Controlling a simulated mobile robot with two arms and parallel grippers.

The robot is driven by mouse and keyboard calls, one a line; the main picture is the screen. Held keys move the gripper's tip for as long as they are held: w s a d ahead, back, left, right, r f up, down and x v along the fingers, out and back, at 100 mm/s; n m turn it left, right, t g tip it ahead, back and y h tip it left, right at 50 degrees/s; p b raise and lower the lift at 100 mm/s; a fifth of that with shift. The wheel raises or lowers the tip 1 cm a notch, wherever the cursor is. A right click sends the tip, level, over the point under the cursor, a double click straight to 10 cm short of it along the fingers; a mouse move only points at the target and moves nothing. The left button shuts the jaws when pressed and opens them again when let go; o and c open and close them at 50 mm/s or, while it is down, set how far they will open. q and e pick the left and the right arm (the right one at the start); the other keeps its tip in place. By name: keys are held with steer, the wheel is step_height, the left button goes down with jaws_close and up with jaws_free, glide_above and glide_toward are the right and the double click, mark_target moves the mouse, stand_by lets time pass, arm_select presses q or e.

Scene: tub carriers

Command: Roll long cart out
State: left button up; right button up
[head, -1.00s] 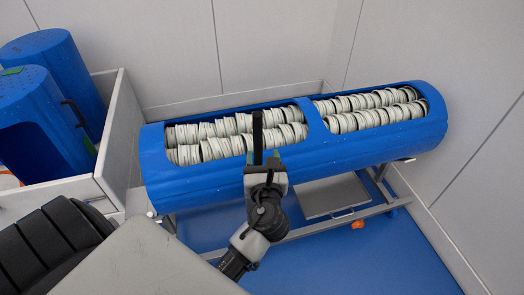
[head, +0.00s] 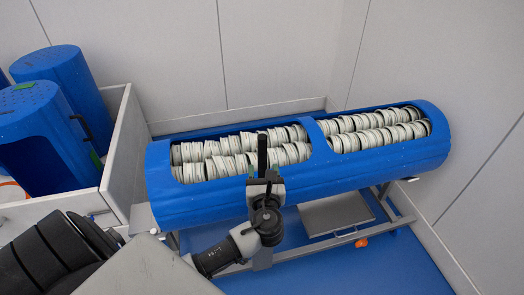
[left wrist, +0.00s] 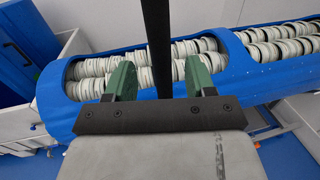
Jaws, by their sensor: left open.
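The long cart is a blue, rounded tub (head: 300,185) on a grey metal frame, standing lengthwise along the back wall. Two openings in its top show rows of pale ring-like pieces (head: 380,130). My left gripper (head: 262,150) is open in front of the tub's near side, left of its middle. In the left wrist view my left gripper (left wrist: 161,80) has its green-padded fingers apart, with the blue tub (left wrist: 90,105) beyond. A dark bar stands between the fingers in that view. I cannot tell whether the gripper touches the tub. My right gripper is not in view.
Blue upright drums (head: 40,135) stand in a pale-walled bin (head: 122,150) left of the cart. Walls close in behind and to the right. A grey plate (head: 335,213) and an orange part (head: 361,242) show low under the cart. Blue floor (head: 385,270) is clear in front.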

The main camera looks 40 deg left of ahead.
mark_target(262, 152)
arm_select(q)
steer(key=p+x, duration=0.1)
steer(key=x, duration=0.7)
steer(key=shift+c, duration=0.3)
jaws_close()
